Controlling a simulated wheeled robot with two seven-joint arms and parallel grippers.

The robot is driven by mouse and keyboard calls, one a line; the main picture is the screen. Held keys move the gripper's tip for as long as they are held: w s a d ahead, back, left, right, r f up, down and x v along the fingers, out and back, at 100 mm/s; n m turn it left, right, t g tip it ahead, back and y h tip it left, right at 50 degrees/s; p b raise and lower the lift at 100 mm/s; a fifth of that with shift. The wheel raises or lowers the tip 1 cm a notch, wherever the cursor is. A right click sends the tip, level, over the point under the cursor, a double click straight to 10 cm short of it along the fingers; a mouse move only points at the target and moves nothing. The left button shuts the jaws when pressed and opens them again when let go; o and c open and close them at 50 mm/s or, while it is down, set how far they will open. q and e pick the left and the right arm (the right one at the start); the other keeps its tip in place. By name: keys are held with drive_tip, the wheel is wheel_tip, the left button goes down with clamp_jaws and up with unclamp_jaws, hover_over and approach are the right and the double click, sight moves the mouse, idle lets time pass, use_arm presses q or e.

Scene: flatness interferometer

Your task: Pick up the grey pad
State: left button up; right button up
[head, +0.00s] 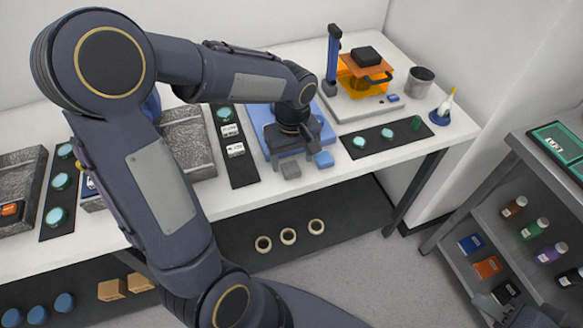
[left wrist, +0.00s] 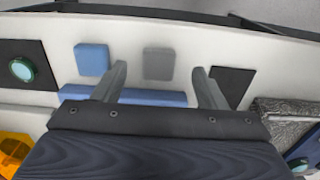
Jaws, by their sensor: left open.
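The grey pad (head: 291,169) lies on the white table near its front edge, in front of a blue plate. In the left wrist view the grey pad (left wrist: 158,64) shows between my two finger lines, a little past the tips. My left gripper (head: 293,150) is open and empty, pointing down just behind the pad. Its fingers (left wrist: 160,75) stand apart, one on each side of the pad's line, with no visible grip on it. A blue pad (head: 323,159) lies just right of the grey pad.
The blue plate (head: 256,112) is partly hidden under my left arm. Black mats with green discs lie left (head: 238,170) and right (head: 372,151). An orange-covered instrument (head: 362,82) stands behind right. A grey shelf (head: 478,207) stands at the right.

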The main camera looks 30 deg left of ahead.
sight(293, 171)
use_arm(q)
wheel_tip(293, 171, down, 4)
drive_tip(key=shift+d+f, duration=0.1)
drive_tip(key=shift+c, duration=0.4)
drive_tip(key=c, duration=1)
